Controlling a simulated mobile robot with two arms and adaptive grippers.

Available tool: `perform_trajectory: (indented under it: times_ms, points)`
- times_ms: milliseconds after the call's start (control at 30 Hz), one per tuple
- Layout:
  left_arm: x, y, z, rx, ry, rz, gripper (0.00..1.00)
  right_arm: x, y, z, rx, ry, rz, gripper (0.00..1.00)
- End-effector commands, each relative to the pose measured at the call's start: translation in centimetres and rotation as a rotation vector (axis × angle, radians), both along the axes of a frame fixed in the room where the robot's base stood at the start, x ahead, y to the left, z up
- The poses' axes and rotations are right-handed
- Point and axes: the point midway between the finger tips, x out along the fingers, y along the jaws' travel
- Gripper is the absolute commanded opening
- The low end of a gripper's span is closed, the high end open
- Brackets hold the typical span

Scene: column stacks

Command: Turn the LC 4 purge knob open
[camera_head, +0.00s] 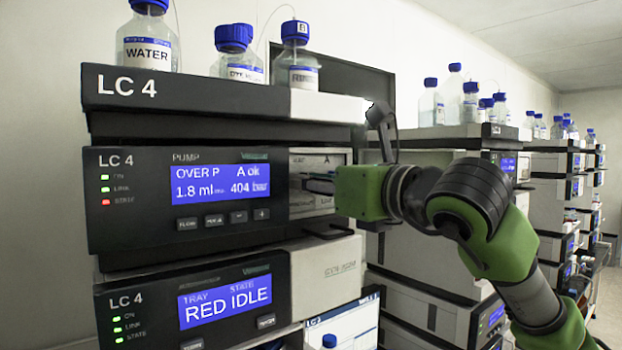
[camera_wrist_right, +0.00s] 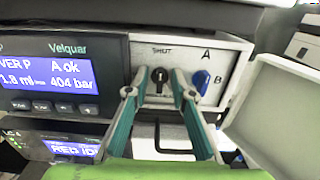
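The LC 4 purge knob (camera_wrist_right: 158,80) is a small black knob on the pale pump panel (camera_wrist_right: 215,55), under the word SHUT. Its pointer looks about vertical. My right gripper (camera_wrist_right: 158,77) is open, with one teal fingertip on each side of the knob and a gap visible on both sides. I cannot tell how deep the tips reach. In the head view my right gripper (camera_head: 311,184) points left at the panel of the LC 4 pump (camera_head: 130,225), and the knob is hidden there. The pump display (camera_head: 220,184) reads OVER P, A ok, 404 bar. My left gripper is not in view.
A blue knob (camera_wrist_right: 201,79) marked A and B sits right of the purge knob, close to my right finger. A pale open door (camera_wrist_right: 275,110) juts out at right. Bottles (camera_head: 147,40) stand on top. The RED IDLE tray module (camera_head: 230,300) is below.

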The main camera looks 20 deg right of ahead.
Motion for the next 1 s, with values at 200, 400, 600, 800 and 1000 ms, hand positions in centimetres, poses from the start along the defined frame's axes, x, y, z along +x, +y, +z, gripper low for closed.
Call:
perform_trajectory:
  times_ms: [200,400,600,800,1000]
  points:
    - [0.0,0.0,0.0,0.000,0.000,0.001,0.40,0.0,0.0,0.0,0.000,0.000,0.000,0.00]
    - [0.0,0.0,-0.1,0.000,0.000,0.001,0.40,0.0,0.0,0.0,-0.006,-0.002,0.000,0.00]
    - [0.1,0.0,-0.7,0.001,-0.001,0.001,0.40,-0.1,0.0,-0.1,-0.054,-0.022,-0.001,0.00]
    - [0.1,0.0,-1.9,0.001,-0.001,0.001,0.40,-0.1,0.0,-0.2,-0.172,-0.066,-0.001,0.00]
    - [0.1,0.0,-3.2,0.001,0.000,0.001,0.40,-0.1,0.1,-0.2,-0.342,-0.128,-0.002,0.00]
